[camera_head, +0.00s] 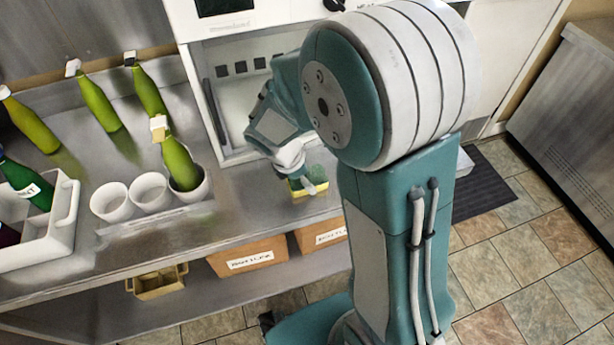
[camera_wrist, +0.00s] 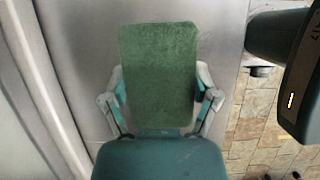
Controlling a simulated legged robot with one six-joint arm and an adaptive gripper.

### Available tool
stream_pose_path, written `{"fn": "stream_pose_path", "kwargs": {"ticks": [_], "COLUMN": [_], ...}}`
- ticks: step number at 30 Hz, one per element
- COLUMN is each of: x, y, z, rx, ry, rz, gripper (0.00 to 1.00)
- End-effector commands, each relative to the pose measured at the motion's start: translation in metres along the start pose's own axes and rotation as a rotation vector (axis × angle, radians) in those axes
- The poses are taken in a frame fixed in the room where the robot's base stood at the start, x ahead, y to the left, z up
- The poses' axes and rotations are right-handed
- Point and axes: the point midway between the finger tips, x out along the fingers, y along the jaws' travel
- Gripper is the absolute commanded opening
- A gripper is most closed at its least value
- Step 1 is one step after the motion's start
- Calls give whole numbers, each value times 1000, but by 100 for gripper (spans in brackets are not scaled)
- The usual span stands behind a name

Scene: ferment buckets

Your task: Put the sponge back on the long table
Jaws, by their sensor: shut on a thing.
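The sponge (camera_head: 296,188) shows a green face and a yellow side in the head view. In the wrist view the green face of the sponge (camera_wrist: 158,65) fills the space between the fingers. My gripper (camera_wrist: 160,100) is shut on it, with one finger on each side. In the head view my gripper (camera_head: 305,180) points down at the right part of the long steel table (camera_head: 240,205), near its front edge. I cannot tell whether the sponge touches the tabletop or hangs just above it.
Several green bottles (camera_head: 98,103) stand at the left. White cups (camera_head: 150,192) stand in a holder, one with a bottle (camera_head: 180,163) in it. A white crate (camera_head: 62,215) is at far left. A white open-fronted unit (camera_head: 235,95) stands behind my gripper. Labelled boxes (camera_head: 248,258) sit below.

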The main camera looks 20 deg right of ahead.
Motion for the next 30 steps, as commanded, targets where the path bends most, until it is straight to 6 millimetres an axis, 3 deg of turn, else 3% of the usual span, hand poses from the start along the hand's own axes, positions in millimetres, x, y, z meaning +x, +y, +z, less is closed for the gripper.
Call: {"fn": "stream_pose_path", "kwargs": {"ticks": [1, 2, 17, 20, 30], "x": [1, 1, -4, -16, -87], "y": [0, 0, 0, 1, 1], "z": [0, 0, 1, 1, 0], "rx": [0, 0, 0, 1, 1], "ry": [0, 0, 0, 0, 1], "rz": [-1, -1, 2, 4, 5], "gripper": [86, 99, 100, 100, 100]}}
